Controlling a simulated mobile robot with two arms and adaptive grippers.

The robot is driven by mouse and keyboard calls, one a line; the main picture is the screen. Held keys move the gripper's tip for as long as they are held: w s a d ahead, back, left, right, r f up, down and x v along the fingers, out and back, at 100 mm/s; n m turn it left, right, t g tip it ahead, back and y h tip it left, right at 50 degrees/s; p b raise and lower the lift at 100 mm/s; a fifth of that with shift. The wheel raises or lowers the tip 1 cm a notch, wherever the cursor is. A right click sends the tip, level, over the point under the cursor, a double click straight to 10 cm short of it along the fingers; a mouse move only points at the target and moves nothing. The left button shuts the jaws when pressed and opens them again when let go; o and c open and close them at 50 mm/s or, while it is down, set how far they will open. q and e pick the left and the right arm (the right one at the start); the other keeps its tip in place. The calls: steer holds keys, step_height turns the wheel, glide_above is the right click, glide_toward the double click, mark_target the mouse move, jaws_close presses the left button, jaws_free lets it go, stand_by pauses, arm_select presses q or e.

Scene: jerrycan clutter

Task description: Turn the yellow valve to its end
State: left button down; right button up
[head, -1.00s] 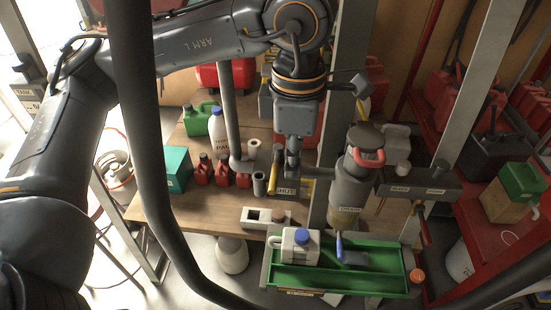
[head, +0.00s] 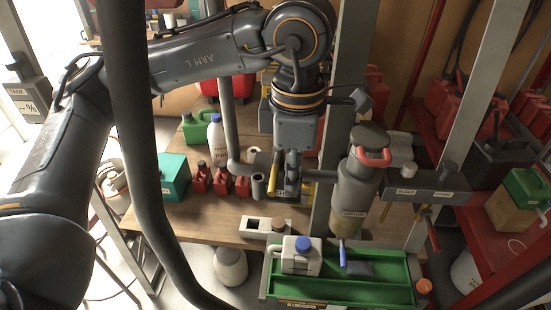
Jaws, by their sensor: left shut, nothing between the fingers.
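The yellow valve handle (head: 273,180) hangs steeply, nearly upright, beside a grey pipe fitting in the middle of the head view. My left gripper (head: 289,188) points down just to the right of the handle. Its fingers look closed, with nothing seen between them. Whether they touch the handle cannot be told. The gripper partly covers a label plate behind the valve. My right gripper is not in view.
A grey cylinder labelled DRAIN (head: 355,195) stands close right of the gripper. Below is a green tray (head: 340,291) with a white jerrycan (head: 300,258). Small red cans (head: 221,181) and a white bottle (head: 215,132) stand on the bench to the left.

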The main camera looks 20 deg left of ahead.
mark_target(271, 179)
arm_select(q)
steer(key=shift+s+a+f+b, duration=0.2)
steer(key=shift+s+a+b, duration=0.1)
steer(key=shift+a+b, duration=0.15)
steer(key=shift+s+a+f+b, duration=0.1)
steer(key=shift+s+a+b, duration=0.15)
steer(key=shift+a+b, duration=0.3)
steer(key=shift+s+a+b, duration=0.2)
steer(key=shift+a+b, duration=0.1)
steer(key=shift+a, duration=0.4)
steer(key=shift+d+r+p, duration=0.1)
steer(key=shift+r+p, duration=0.75)
steer(key=shift+r, duration=0.25)
steer(key=r+p, duration=0.2)
steer(key=r, duration=0.1)
steer(key=d+r+p, duration=0.1)
steer(key=r, duration=0.1)
steer(key=shift+w+r, duration=0.1)
steer(key=shift+r, duration=0.1)
